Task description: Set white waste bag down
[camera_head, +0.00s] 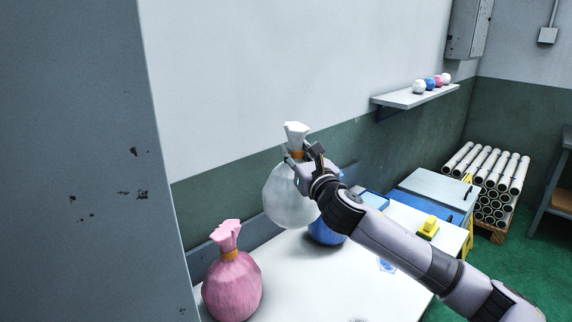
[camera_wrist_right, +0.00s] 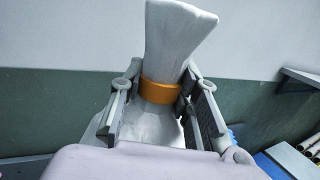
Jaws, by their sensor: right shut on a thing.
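The white waste bag (camera_head: 287,200) hangs upright in my right gripper (camera_head: 304,160), with its orange neck tie between the fingers. In the right wrist view the fingers (camera_wrist_right: 160,108) close from both sides on the neck of the white bag (camera_wrist_right: 170,40), at the orange band. In the head view the bag appears over the white table (camera_head: 310,280); whether its bottom touches the table I cannot tell. It partly hides a blue bag (camera_head: 326,232) behind it. A pink bag (camera_head: 233,285) with an orange tie stands at the table's near left. My left gripper is not in view.
A grey pillar (camera_head: 80,160) blocks the left side. A yellow object (camera_head: 429,226) and a blue mark (camera_head: 386,265) are at the table's right. A wall shelf (camera_head: 415,96) holds several small balls. The middle front of the table is clear. Stacked tubes (camera_head: 492,180) stand far right.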

